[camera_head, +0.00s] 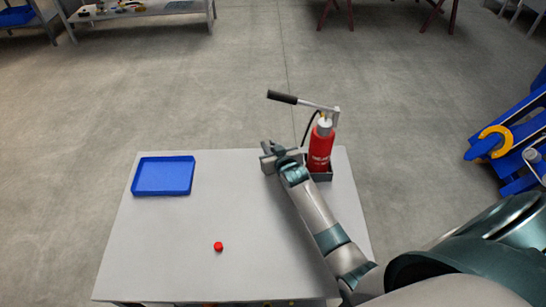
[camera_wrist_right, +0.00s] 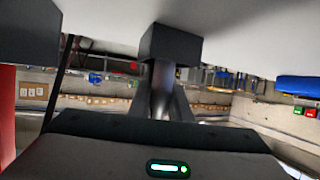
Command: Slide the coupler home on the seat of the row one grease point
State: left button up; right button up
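My right gripper (camera_head: 280,154) is over the table's far right part, beside the grease pump (camera_head: 320,145), which has a red body and a black lever grip. In the right wrist view my fingers (camera_wrist_right: 163,100) stand close on both sides of a dark metallic cylinder, seemingly the coupler (camera_wrist_right: 164,78), whose end meets a dark block (camera_wrist_right: 172,43) against the pale table surface. Whether the fingers press on it cannot be told. The pump's red body shows at the left edge of the wrist view (camera_wrist_right: 6,115). My left gripper is not in view. I cannot make out the row one grease point.
The grey table (camera_head: 180,225) carries a blue tray (camera_head: 163,176) at the far left and a small red cap-like piece (camera_head: 218,246) near the front. Blue machinery with a yellow hook-shaped part (camera_head: 497,140) stands at the right. The table's middle is clear.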

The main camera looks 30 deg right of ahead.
grip_shut()
jog(key=shift+r, duration=0.15)
notch_tip(320, 180, up, 10)
jog(key=b, duration=0.2)
dwell(0.4)
